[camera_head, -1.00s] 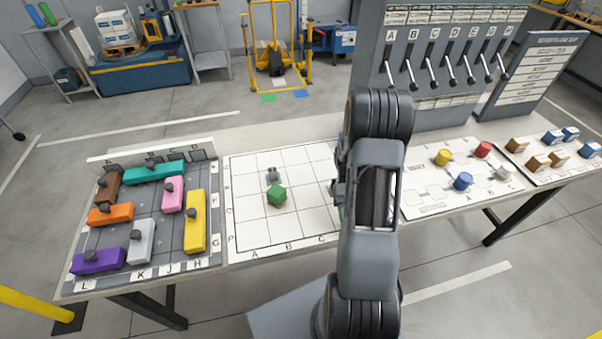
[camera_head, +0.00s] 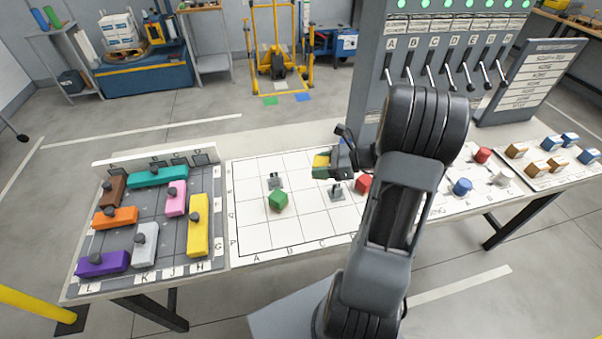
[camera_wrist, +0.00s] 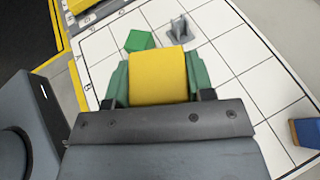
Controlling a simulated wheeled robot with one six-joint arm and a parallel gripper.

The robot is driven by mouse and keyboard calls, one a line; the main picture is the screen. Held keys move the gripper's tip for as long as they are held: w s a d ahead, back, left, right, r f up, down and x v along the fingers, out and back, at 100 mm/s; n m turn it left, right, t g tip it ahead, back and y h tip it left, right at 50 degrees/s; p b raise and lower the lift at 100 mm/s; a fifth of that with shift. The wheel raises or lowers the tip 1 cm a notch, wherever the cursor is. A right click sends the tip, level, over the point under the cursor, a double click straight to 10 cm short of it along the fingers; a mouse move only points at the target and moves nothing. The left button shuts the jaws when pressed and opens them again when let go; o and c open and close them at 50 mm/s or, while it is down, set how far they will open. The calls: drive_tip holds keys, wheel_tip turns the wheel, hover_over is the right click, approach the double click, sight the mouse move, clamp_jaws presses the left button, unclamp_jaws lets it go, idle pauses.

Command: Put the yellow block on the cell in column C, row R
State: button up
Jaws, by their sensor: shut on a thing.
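My gripper (camera_head: 326,165) is shut on the yellow block (camera_wrist: 158,74). In the wrist view its two green fingers press the block's left and right sides. In the head view the yellow block (camera_head: 320,160) shows partly, above the far part of the white grid board (camera_head: 252,238). It seems raised off the board, but I cannot tell how high. Column letters A, B and C run along the board's front edge. The row letters on its left are small. The cell in column C, row R is hard to pick out, partly hidden by the gripper and block.
A green block (camera_head: 278,202) and a grey fixture (camera_head: 275,182) stand on the grid's left half. Another grey fixture (camera_head: 336,190) and a red block (camera_head: 362,183) stand further right, close to my arm. A tray (camera_head: 150,215) of coloured pieces lies left, a lever panel (camera_head: 440,60) behind.

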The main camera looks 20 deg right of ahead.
drive_tip(key=w+a+f, duration=0.1)
drive_tip(key=w+f, duration=0.1)
drive_tip(key=w, duration=0.3)
hover_over(301, 179)
drive_tip(key=f, duration=0.5)
drive_tip(key=shift+s+p, duration=0.4)
drive_tip(key=shift+w+f, duration=0.4)
drive_tip(key=shift+f, duration=0.1)
drive_tip(key=shift+w+f, duration=0.1)
drive_tip(key=shift+f, duration=1.5)
drive_tip(key=shift+f, duration=0.1)
drive_tip(key=o, duration=0.9)
